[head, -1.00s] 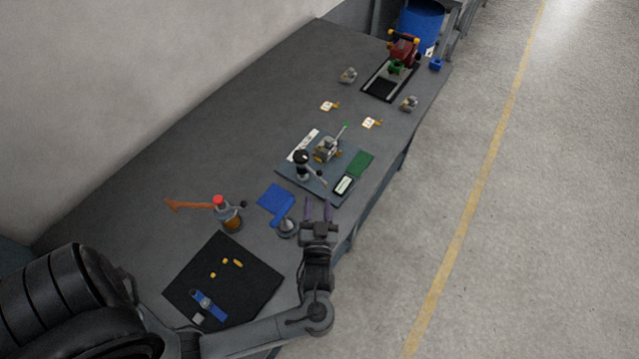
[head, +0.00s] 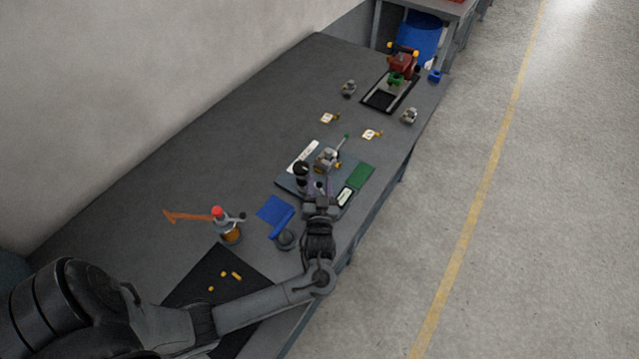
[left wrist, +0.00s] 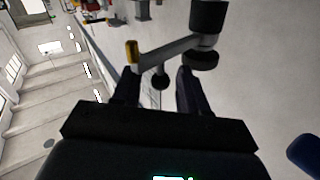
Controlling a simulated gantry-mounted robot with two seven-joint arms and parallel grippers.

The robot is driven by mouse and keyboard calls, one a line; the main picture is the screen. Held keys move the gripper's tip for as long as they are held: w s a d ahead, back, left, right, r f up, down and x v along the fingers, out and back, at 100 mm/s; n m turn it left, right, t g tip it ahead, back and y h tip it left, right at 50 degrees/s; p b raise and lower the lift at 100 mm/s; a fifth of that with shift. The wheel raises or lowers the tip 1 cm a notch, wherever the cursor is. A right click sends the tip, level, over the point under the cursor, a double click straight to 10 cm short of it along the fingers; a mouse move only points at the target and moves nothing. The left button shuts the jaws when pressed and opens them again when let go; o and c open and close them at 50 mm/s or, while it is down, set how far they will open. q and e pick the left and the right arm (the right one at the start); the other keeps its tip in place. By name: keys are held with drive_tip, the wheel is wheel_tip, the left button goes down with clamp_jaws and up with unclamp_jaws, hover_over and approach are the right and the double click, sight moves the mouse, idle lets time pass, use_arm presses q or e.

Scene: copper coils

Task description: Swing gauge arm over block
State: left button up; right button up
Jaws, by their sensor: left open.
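The gauge post with a black top (head: 301,170) stands on the grey-blue plate (head: 284,184) at mid-table. In the left wrist view, the grey gauge arm (left wrist: 178,49) reaches left from the black post top (left wrist: 208,17) to a yellowish tip. A small black knob (left wrist: 158,76) hangs below it, between my fingers in that view; contact cannot be told. A small grey block-like fixture (head: 325,158) with a green-tipped lever sits beyond the post. My left gripper (head: 319,189) is open beside the post and partly hides the arm. It also shows in the left wrist view (left wrist: 158,88).
A blue pad (head: 272,209) and a dark round base (head: 285,240) lie nearer my arm. A red-topped post (head: 218,213) with an orange arm stands left. A green pad (head: 360,175) lies right of the plate. A black-framed red fixture (head: 403,63) stands at the far end.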

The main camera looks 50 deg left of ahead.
use_arm(q)
drive_tip(key=shift+a, duration=0.1)
clamp_jaws()
idle(0.3)
drive_tip(key=shift+w, duration=0.1)
